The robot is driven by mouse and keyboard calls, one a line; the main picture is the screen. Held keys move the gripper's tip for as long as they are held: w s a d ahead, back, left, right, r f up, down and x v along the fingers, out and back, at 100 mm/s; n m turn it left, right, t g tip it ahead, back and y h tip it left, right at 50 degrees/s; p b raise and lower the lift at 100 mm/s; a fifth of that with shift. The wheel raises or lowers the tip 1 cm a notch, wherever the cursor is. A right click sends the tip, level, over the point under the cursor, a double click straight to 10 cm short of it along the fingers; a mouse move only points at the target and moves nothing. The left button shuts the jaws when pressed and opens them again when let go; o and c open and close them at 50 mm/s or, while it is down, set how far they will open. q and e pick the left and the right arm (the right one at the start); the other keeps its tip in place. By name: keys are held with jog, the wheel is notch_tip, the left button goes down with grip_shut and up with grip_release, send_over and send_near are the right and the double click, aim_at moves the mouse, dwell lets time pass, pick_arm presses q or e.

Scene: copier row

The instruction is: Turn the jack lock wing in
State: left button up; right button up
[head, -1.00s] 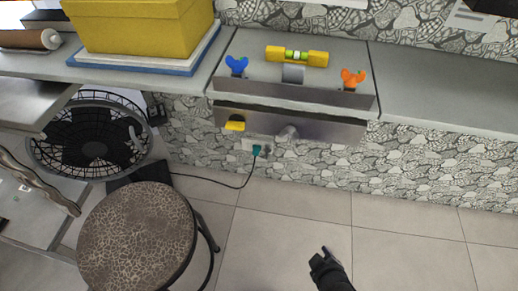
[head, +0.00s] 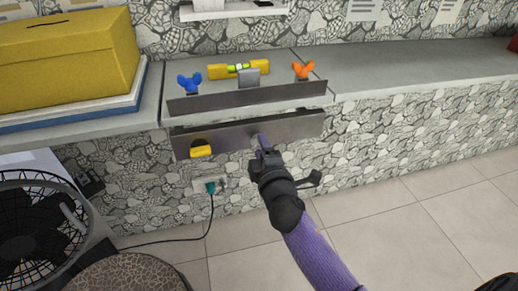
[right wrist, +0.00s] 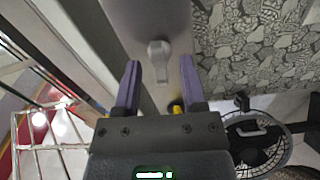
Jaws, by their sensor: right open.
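A grey wing-shaped knob (right wrist: 160,55) sits on the grey front panel; which part is the jack lock wing is not marked. In the right wrist view it lies ahead of my right gripper (right wrist: 160,80), roughly centred between the two purple fingers. The fingers are apart and empty, and no contact shows. In the head view my right gripper (head: 263,146) is in front of the lower panel (head: 230,138) and hides the knob. A blue wing (head: 189,84) and an orange wing (head: 303,70) stand on the ledge above, beside a yellow level (head: 238,69) with a green vial. My left gripper is not in view.
A yellow tab (head: 201,151) sticks out of the panel's left part. Below it a teal plug (head: 211,187) with a black cable is in a wall socket. A black fan (head: 38,235) and a round stool (head: 130,275) stand at lower left.

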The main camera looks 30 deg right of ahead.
jog(key=shift+w+d, duration=0.15)
jog(key=shift+w, duration=0.45)
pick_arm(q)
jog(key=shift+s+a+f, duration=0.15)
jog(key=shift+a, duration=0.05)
